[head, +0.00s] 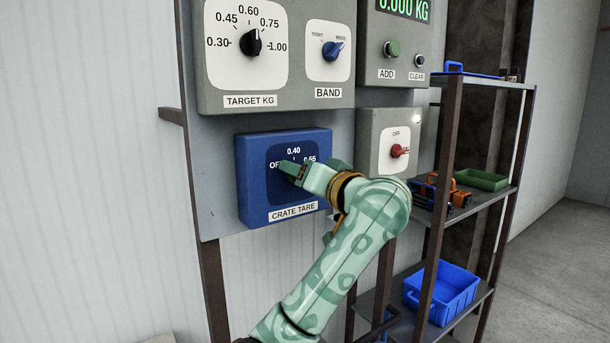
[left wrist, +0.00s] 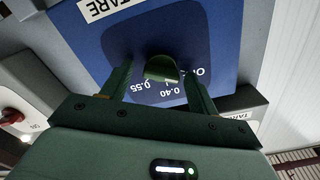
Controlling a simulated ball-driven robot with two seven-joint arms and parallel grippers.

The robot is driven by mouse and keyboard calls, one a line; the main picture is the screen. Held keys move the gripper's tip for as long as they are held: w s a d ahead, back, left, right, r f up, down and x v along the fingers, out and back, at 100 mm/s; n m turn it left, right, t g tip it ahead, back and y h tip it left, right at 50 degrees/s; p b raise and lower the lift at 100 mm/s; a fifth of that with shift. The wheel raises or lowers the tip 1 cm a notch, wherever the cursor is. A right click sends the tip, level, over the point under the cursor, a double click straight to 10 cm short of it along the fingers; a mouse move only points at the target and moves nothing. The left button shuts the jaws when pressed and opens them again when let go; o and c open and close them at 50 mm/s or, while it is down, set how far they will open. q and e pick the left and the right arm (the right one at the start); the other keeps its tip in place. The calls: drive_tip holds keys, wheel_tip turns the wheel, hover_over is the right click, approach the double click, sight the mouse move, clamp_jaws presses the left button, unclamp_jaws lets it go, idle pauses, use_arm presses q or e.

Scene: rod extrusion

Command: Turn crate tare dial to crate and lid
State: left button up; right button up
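The blue crate tare panel (head: 255,205) hangs on the wall board, marked OFF, 0.40 and 0.55. No words "crate and lid" are legible on it. In the head view my left gripper (head: 308,171) covers the dial knob. In the left wrist view the small greenish knob (left wrist: 161,68) stands between the two fingers of my left gripper (left wrist: 156,76), with a gap on each side. The fingers are open around the knob. I cannot tell which mark the knob points at. My right gripper is in neither view.
Above are the target kg dial (head: 252,42) and band switch (head: 333,50). A shelf rack at the right holds a blue crate (head: 440,290) and a green tray (head: 481,180). The display reads 0.000 KG.

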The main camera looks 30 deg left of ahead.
use_arm(q)
drive_tip(key=c, duration=0.9)
drive_tip(key=shift+c, duration=0.2)
drive_tip(key=shift+f+m+b, duration=0.15)
drive_tip(key=shift+m, duration=3.8)
drive_tip(key=shift+f+m+b, duration=0.1)
drive_tip(key=shift+f+m, duration=0.05)
drive_tip(key=shift+m, duration=3.85)
drive_tip(key=shift+f+m+b, duration=0.15)
drive_tip(key=shift+m, duration=3.8)
drive_tip(key=shift+f, duration=0.1)
